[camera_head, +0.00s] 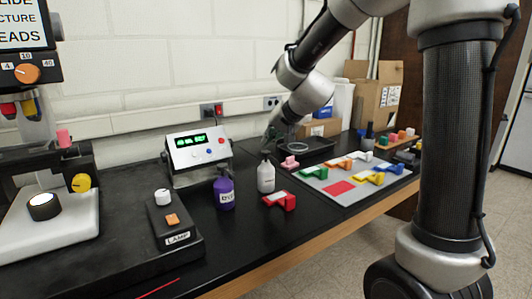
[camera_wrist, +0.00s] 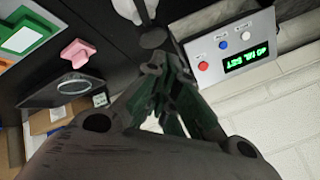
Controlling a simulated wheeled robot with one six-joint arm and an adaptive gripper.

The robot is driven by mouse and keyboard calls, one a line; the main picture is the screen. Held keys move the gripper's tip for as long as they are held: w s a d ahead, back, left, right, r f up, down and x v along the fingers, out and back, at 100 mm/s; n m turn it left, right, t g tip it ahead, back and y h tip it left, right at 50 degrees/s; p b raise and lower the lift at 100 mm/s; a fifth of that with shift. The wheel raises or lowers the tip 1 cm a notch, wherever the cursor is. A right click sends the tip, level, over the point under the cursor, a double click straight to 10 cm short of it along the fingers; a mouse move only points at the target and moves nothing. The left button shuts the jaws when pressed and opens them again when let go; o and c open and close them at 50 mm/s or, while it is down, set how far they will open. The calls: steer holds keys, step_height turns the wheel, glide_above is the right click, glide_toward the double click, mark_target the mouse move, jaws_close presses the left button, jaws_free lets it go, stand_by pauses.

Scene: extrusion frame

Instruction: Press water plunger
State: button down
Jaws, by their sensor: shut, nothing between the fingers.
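The white bottle (camera_head: 266,178), which I take to be the water bottle, stands upright on the black bench in the head view, with a dark plunger top (camera_head: 265,155). My gripper (camera_head: 267,148) is shut and points down just above that top; I cannot tell whether they touch. In the wrist view my gripper (camera_wrist: 166,68) has its dark green fingers together. A dark round plunger top (camera_wrist: 152,38) shows just past the fingertips, with part of the white bottle (camera_wrist: 135,10) behind it. The purple bottle (camera_head: 225,191), labelled as dye, stands to the left of the white one.
A control box (camera_head: 197,153) with a green display stands behind the bottles. A red block-like piece (camera_head: 280,200) lies in front right. A grey board (camera_head: 341,197) with coloured pieces and a black tray (camera_head: 302,150) are to the right. A microscope (camera_head: 50,210) and lamp box (camera_head: 171,222) stand left.

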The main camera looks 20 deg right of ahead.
mark_target(268, 151)
steer(key=shift+f, duration=0.15)
steer(key=shift+f, duration=0.3)
steer(key=shift+f, duration=0.85)
stand_by(1.0)
steer(key=shift+r, duration=1.3)
steer(key=shift+r, duration=2.5)
